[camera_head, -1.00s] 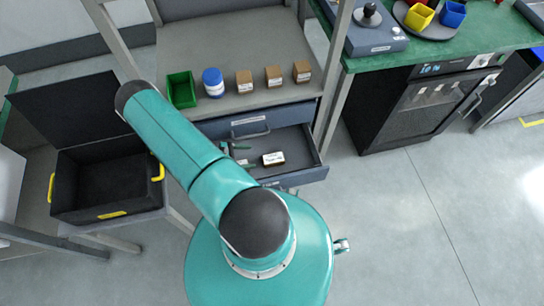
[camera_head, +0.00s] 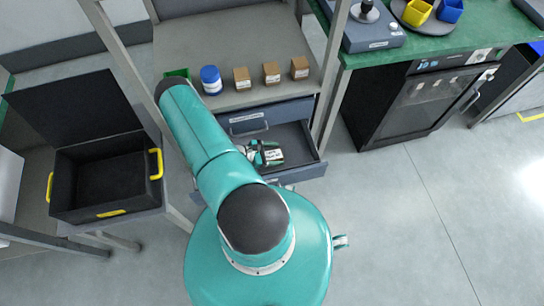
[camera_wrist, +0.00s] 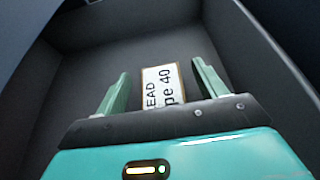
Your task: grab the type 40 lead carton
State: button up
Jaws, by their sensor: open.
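The type 40 lead carton (camera_wrist: 162,86) lies in an open drawer; its white label reads "LEAD" and "pe 40" in the wrist view. In the head view the carton (camera_head: 274,155) shows as a small pale label at the end of my arm. My gripper (camera_wrist: 160,88) is open, with one green finger on each side of the carton. A gap shows between each finger and the carton. The carton's near end is hidden behind the gripper body.
The drawer (camera_head: 306,146) has dark walls close around my gripper. On the shelf (camera_head: 215,40) above stand several small brown cartons (camera_head: 271,73), a blue-and-white jar (camera_head: 211,80) and a partly hidden green bin (camera_head: 178,73). An open black case (camera_head: 75,215) stands at left.

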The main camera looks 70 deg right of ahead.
jog(key=shift+s+d+f, duration=0.2)
jog(key=shift+s, duration=0.15)
jog(key=shift+c, duration=0.4)
jog(key=c, duration=1)
jog(key=shift+w+r, duration=0.1)
